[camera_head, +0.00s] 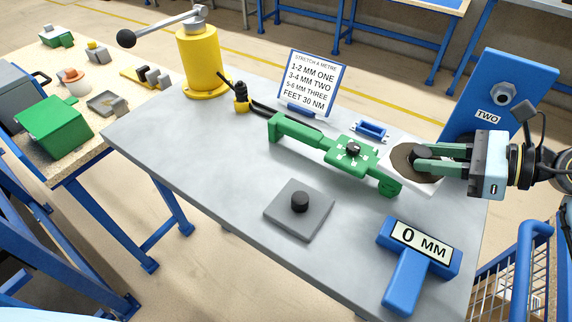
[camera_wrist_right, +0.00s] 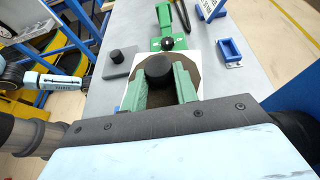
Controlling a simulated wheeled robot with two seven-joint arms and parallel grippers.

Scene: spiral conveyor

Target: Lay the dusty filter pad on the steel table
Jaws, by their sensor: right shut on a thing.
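The dusty filter pad (camera_head: 401,152) is a white square with a brown dusty round patch and a black knob (camera_wrist_right: 158,68). My right gripper (camera_head: 422,160) is shut on that knob, its green fingers on either side of it in the right wrist view (camera_wrist_right: 160,85). The pad is at the right end of the green clamp-like fixture (camera_head: 350,157), covering part of it; I cannot tell its exact height. The grey steel table (camera_head: 235,150) lies below. My left gripper is outside the head view; what seems to be it shows small in the wrist view (camera_wrist_right: 62,82), jaws unclear.
A grey plate with a black knob (camera_head: 300,210) and a blue "0 MM" gauge (camera_head: 408,265) are on the near part. A yellow post (camera_head: 200,60), a sign (camera_head: 312,80) and a blue holder (camera_head: 370,130) stand farther back. The table's left middle is clear.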

